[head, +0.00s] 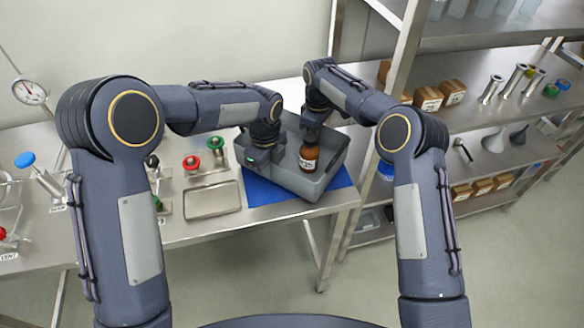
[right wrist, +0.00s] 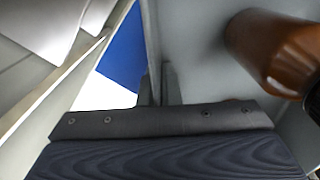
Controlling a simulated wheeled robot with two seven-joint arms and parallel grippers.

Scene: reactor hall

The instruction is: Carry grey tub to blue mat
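The grey tub (head: 310,186) is on or just above the blue mat (head: 268,194) at the table's right end; I cannot tell if it touches. Mat shows along its front and right side. A brown bottle (head: 308,158) with a pale label stands inside the tub; it also shows in the right wrist view (right wrist: 275,50). My left gripper (head: 258,158) is at the tub's left wall, its fingertips hidden. My right gripper (right wrist: 158,88) has its fingers close together on both sides of the tub's wall; in the head view it is behind the bottle.
A metal tray (head: 212,200) and red and green valve fittings (head: 203,160) lie left of the tub. A steel shelf unit (head: 470,120) with boxes, funnels and metal cylinders stands to the right. The table's front edge runs just before the mat.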

